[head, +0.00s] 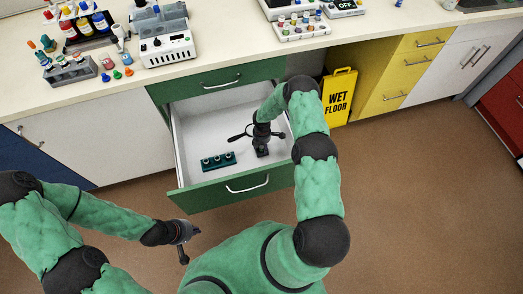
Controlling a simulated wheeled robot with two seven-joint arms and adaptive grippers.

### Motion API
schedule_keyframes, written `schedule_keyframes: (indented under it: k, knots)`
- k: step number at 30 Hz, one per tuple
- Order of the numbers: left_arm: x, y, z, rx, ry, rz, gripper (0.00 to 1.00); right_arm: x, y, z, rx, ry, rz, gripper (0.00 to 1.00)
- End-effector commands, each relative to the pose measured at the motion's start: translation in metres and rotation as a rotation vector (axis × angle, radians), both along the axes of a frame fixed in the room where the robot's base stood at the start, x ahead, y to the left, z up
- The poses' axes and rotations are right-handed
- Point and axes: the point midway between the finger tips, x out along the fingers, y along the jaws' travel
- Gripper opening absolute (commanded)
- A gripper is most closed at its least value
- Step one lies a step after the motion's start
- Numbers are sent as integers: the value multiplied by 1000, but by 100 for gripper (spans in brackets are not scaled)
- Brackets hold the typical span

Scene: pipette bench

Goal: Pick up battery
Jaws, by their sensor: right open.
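A low dark teal block with several round tops (218,161) lies on the floor of the open green drawer (235,193), left of my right gripper. I cannot tell whether this block is the battery. My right gripper (259,137) reaches down into the drawer, open, with its fingers spread to left and right. A small dark shape (262,151) shows just below it; I cannot tell whether it is a separate object or part of the gripper. My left gripper (184,243) hangs low in front of the drawer, over the brown floor, and its jaws are too small to read.
The drawer walls surround my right gripper. A yellow wet floor sign (340,97) stands right of the drawer. The counter (225,62) above carries a white device (168,48), a tube rack (70,70) and bottles. The floor at right is clear.

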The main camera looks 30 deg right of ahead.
Motion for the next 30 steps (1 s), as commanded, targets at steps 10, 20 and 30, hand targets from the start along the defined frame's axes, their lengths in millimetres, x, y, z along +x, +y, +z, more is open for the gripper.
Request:
schedule_keyframes:
  k: [10, 20, 30]
  knots:
    - [0, 0, 0, 0, 0, 0, 0, 0, 0, -2, -1, -1, 0, 33]
    - [0, 0, 0, 0, 0, 0, 0, 0, 0, -2, -1, -1, 0, 0]
    - [0, 0, 7, 0, 0, 0, 0, 2, -1, 20, -2, -3, 0, 0]
